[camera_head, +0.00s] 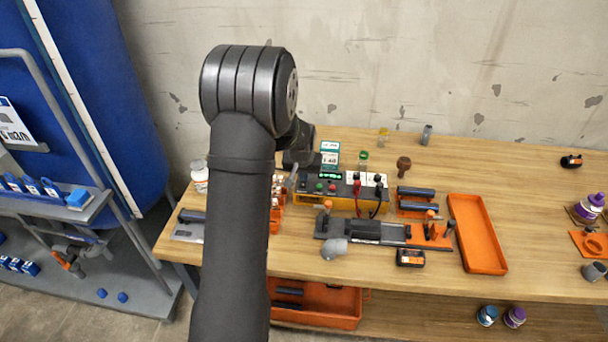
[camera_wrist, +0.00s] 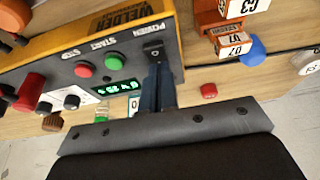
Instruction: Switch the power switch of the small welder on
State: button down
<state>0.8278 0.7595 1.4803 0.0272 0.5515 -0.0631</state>
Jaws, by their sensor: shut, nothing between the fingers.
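The small welder (camera_head: 345,205) is a yellow and dark box on the wooden table, partly behind my arm in the head view. In the wrist view its panel (camera_wrist: 95,50) carries the words WELDER, START and POWER, a red button (camera_wrist: 83,71), a green button (camera_wrist: 114,61) and a lit green display (camera_wrist: 118,87). The black power switch (camera_wrist: 152,46) is at the panel's end beside the POWER label. My gripper (camera_wrist: 157,68) is shut and empty, its fingertips right at the switch. I cannot tell whether they touch it, and they hide part of it.
Orange bins with labels (camera_wrist: 232,25) stand close beside the welder's switch end. A red cap (camera_wrist: 208,90) lies nearby. In the head view, a black clamp fixture (camera_head: 365,231) lies in front of the welder and an orange tray (camera_head: 478,235) to its right.

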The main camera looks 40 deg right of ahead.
jog(key=shift+s+a+f, duration=0.1)
jog(key=shift+s+a, duration=0.45)
jog(key=v, duration=1.4)
jog(key=shift+w+d, duration=0.3)
jog(key=shift+w+d+r, duration=0.35)
jog(key=shift+w+d, duration=0.05)
jog(key=shift+w, duration=0.2)
jog(key=shift+f, duration=0.1)
jog(key=x, duration=1.3)
jog(key=shift+s+a+f, duration=0.2)
jog(key=shift+f, duration=0.25)
